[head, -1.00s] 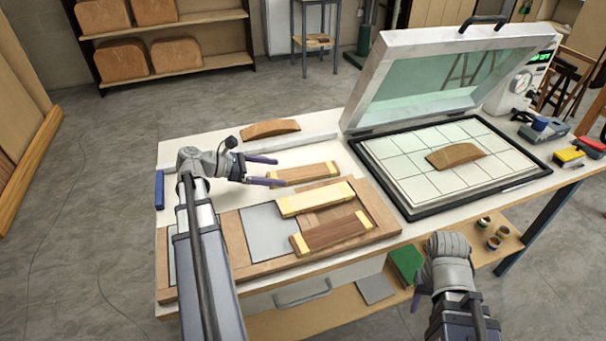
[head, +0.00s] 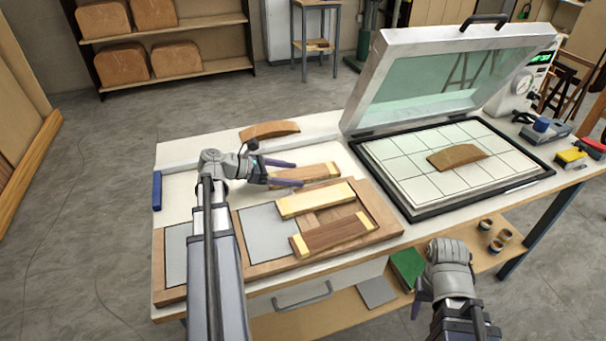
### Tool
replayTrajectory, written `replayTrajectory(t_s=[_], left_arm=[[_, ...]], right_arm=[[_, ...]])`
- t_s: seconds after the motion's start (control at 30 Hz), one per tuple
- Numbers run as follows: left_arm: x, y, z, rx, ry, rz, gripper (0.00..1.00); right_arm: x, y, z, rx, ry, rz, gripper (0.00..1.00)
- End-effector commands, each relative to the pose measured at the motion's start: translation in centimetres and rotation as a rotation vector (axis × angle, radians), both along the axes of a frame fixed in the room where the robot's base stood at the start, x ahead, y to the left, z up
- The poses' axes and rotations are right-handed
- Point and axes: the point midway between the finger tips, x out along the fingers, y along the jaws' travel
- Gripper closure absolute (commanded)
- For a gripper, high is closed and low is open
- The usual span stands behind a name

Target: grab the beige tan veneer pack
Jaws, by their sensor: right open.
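The beige tan veneer pack (head: 312,172), with yellow ends, lies at the back of a group of three packs on the bench. A pale cream pack (head: 315,200) and a dark brown pack (head: 334,234) lie in front of it. My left gripper (head: 290,173) is open at the tan pack's left end, one finger on the far side and one on the near side. Whether the fingers touch the pack cannot be told. My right gripper (head: 424,296) is open and empty in front of the bench, its fingers partly hidden.
A wooden frame tray (head: 255,267) with grey plates lies under the nearer packs. A press with a raised glass lid (head: 440,80) stands to the right, a curved panel (head: 457,156) on its bed. Another curved wooden piece (head: 269,130) lies behind my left gripper.

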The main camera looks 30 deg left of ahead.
Motion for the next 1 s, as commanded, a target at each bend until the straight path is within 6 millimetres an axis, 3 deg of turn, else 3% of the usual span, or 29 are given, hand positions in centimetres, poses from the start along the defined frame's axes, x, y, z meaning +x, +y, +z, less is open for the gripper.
replayTrajectory(t_s=[0.07,0.67,1.0], left_arm=[[-0.02,0.02,0.00,0.000,0.000,0.000,0.25],[-0.03,0.02,-0.01,0.000,0.000,0.000,0.92],[-0.02,0.02,0.36,0.000,0.000,0.000,0.92]], right_arm=[[0.00,0.00,0.00,0.000,0.000,0.000,0.50],[0.00,0.00,0.00,0.000,0.000,0.000,0.50],[0.00,0.00,0.34,0.000,0.000,0.000,0.50]])
